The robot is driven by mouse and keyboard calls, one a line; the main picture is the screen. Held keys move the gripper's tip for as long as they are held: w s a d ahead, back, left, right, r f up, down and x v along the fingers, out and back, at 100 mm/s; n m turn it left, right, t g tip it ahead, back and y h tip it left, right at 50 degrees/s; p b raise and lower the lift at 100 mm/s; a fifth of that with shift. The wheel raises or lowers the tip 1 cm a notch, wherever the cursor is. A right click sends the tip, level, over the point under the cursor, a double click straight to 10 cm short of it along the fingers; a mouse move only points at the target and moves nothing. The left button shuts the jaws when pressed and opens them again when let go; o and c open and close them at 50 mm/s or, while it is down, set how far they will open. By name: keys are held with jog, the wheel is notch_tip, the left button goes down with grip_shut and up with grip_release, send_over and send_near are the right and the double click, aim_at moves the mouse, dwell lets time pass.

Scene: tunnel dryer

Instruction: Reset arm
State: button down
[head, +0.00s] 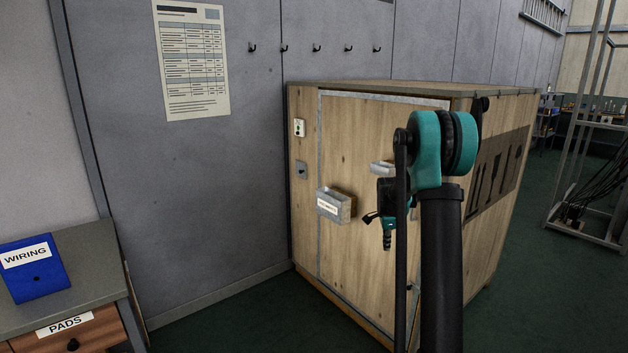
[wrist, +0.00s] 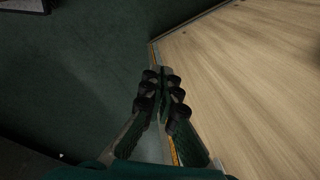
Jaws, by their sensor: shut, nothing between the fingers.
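My arm rises in front of the wooden crate (head: 345,150) in the head view, with its teal joint near the crate's top right. Part of my gripper (head: 387,238) shows left of the arm's dark links, in front of the crate's door side; its fingertips are hard to make out there. In the wrist view my gripper (wrist: 162,85) is shut and empty, its dark fingers together. Below it lie the edge of a pale wooden surface (wrist: 240,75) and the dark green floor (wrist: 90,70).
The crate has a small labelled box (head: 334,205) on its front and a handle (head: 381,168) partly beside my arm. A cabinet (head: 75,255) with a blue WIRING binder (head: 33,270) stands at left. A metal frame (head: 590,150) stands at right. Green floor (head: 250,318) is clear between cabinet and crate.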

jog(key=s+a+n+t, duration=0.1)
jog(key=s+a+n, duration=0.3)
jog(key=s+n, duration=0.5)
jog(key=s+a+n+t+y, duration=0.1)
jog(key=s+a+n, duration=0.3)
jog(key=s, duration=2.6)
jog(key=n, duration=0.5)
jog(key=shift+s+a+t, duration=0.15)
jog(key=shift+s+t, duration=0.05)
jog(key=shift+t, duration=0.1)
